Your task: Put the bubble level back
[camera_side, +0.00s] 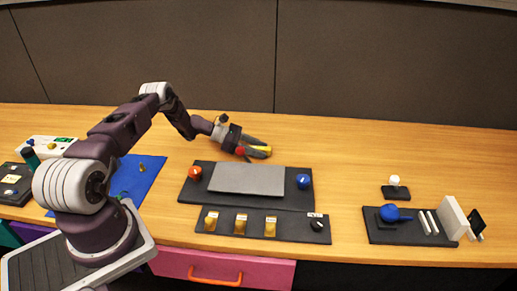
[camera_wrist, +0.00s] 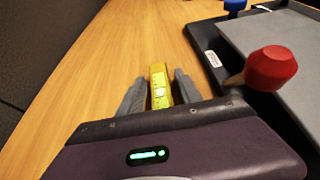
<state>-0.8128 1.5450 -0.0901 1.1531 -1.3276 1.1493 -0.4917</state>
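The bubble level is a small yellow bar with a pale patch (camera_wrist: 160,84) in the wrist view; its yellow also shows at my fingertips in the side view (camera_side: 262,149). In the side view my gripper (camera_side: 257,149) is low, tilted toward the right, just behind the back edge of the dark panel (camera_side: 188,192). Whether the level touches the table is hard to tell.
A red knob-like piece with a tan stem (camera_wrist: 270,68) is close beside my gripper. The panel carries a grey plate (camera_side: 246,179), an orange knob (camera_side: 194,173) and a blue knob (camera_side: 303,181). A dark stand with a blue item (camera_side: 392,213) is at right. The table behind the panel is clear.

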